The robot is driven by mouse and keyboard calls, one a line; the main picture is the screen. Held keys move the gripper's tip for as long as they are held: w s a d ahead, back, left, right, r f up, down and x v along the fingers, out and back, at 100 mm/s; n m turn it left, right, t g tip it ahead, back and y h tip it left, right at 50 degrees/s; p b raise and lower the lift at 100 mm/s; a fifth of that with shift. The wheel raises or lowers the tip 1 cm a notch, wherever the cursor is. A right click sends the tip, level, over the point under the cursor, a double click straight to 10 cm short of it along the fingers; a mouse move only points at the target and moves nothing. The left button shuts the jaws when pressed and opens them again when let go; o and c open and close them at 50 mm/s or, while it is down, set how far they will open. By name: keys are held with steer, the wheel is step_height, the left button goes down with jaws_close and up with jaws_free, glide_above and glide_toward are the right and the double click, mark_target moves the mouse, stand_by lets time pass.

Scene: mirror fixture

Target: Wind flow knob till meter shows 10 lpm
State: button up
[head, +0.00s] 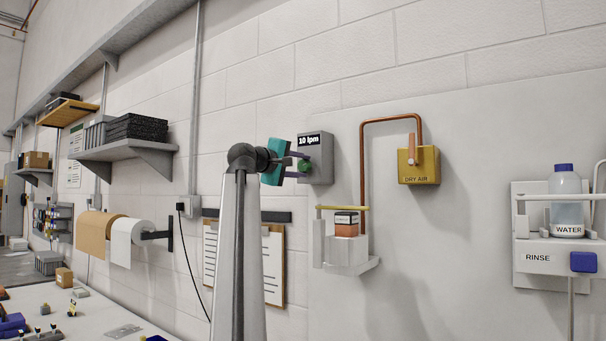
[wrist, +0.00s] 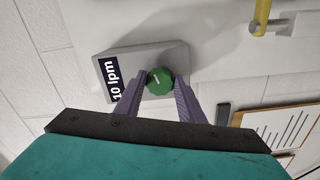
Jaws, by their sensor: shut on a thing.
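The green flow knob (wrist: 159,82) sits on the front of a grey meter box (head: 320,160) mounted on the wall. The knob also shows in the head view (head: 304,166). A dark label on the box (wrist: 112,79) reads "10 lpm", and it is legible in the head view too. My gripper (wrist: 157,84) has its two purple fingers on either side of the knob, shut on it. A short white mark shows on the knob's face.
A yellow DRY AIR box (head: 419,166) with a copper pipe is on the wall to the right. A small shelf (head: 347,262) with a yellow bar stands below. A clipboard (head: 273,262) hangs below left. A water bottle (head: 566,205) sits far right.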

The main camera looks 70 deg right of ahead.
steer(key=shift+f+m, duration=0.25)
steer(key=shift+m, duration=0.95)
steer(key=o, duration=1)
steer(key=shift+a+r, duration=0.15)
steer(key=shift+a, duration=0.1)
steer(key=shift+o, duration=0.2)
steer(key=shift+d, duration=0.1)
